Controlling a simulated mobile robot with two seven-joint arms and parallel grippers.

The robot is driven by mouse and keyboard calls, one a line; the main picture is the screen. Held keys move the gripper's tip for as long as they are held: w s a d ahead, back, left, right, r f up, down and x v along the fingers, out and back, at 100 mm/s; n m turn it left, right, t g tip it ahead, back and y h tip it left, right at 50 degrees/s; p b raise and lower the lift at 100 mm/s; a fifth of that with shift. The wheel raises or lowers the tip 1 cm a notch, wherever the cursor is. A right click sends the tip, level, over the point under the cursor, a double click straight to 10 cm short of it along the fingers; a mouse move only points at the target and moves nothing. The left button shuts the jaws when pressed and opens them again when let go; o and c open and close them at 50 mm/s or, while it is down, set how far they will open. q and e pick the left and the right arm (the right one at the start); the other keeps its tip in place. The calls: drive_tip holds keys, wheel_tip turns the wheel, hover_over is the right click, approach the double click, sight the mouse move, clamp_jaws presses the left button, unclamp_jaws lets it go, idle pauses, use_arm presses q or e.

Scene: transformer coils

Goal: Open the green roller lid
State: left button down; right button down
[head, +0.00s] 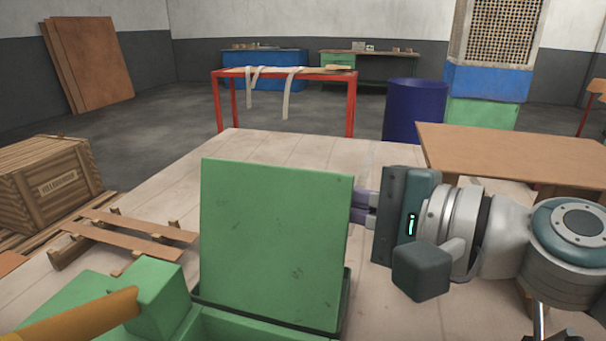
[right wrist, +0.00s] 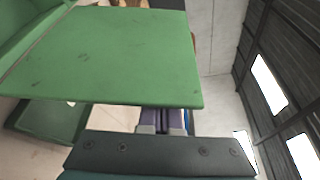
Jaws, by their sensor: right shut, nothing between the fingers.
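The green lid (head: 275,240) is a flat scuffed panel standing raised, nearly upright, on the green machine body (head: 243,328) in the head view. It also fills the upper left of the right wrist view (right wrist: 115,55). My right gripper (head: 358,207) is at the lid's right edge, its purple fingers pointing left and their tips partly hidden behind the panel. The fingers (right wrist: 166,119) also show in the right wrist view, close together with nothing between them. I cannot tell whether they touch the lid. My left gripper is not in view.
A green block with an orange bar (head: 75,318) is at the lower left. A pallet (head: 130,230) and a wooden crate (head: 50,183) lie at left. A brown tabletop (head: 515,155) is behind my right arm; a red-framed table (head: 285,75) and blue barrel (head: 414,110) stand farther back.

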drive_tip(key=shift+s+a+r+n+t+b, duration=0.15)
drive_tip(key=shift+s+r+n+b, duration=0.05)
drive_tip(key=shift+s+n+b, duration=0.25)
drive_tip(key=shift+s+a+r+n+t+b, duration=0.15)
drive_tip(key=shift+s+n+b, duration=0.2)
drive_tip(key=shift+s+b, duration=0.15)
drive_tip(key=shift+s+r, duration=0.25)
drive_tip(key=shift+r, duration=0.05)
